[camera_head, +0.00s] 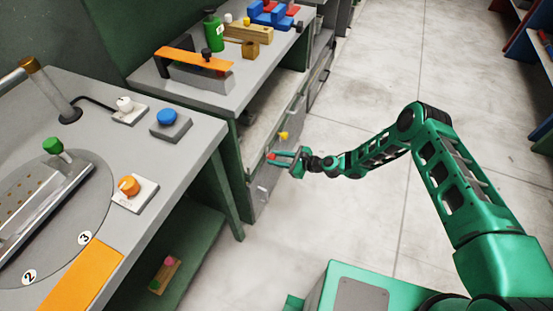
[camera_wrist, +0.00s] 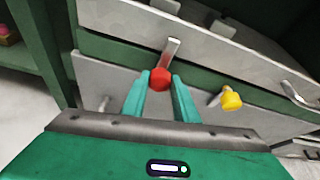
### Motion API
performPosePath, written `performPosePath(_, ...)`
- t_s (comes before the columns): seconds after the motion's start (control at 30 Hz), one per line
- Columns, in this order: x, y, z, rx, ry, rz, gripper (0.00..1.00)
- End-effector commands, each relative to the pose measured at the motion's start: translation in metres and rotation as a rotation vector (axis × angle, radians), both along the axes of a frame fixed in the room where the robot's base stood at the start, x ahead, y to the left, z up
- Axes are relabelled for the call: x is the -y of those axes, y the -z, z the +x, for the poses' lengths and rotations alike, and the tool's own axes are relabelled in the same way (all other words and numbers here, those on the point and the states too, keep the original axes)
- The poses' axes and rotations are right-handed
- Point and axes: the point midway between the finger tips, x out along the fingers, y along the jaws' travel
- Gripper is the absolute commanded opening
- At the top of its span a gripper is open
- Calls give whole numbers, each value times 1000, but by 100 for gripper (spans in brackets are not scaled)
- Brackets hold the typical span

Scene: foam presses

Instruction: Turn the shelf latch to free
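A latch with a red knob (camera_wrist: 160,79) and a pale metal bar (camera_wrist: 173,48) sits on the grey front of the bench unit. The bar points up and slightly right from the knob. My gripper (camera_wrist: 161,82) has one finger on each side of the red knob. The knob fills most of the gap, but I cannot tell whether the fingers press on it. In the head view the red knob (camera_head: 271,156) shows at the fingertips of my gripper (camera_head: 275,158). A yellow knob (camera_wrist: 231,99) is on the same front, to the right of the red one.
Metal handles (camera_wrist: 298,94) stick out from the front on the right. The back bench (camera_head: 225,97) carries a green bottle (camera_head: 213,33) and an orange-topped press (camera_head: 193,60). A nearer bench (camera_head: 205,140) stands at left. The floor (camera_head: 350,70) at right is clear.

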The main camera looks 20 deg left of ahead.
Motion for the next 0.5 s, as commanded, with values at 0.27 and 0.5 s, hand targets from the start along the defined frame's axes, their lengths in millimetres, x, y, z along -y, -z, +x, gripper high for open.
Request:
performPosePath(0.27,-1,-1,1,5,2,1,4)
performPosePath(0.5,1,-1,0,67,3,-4,4)
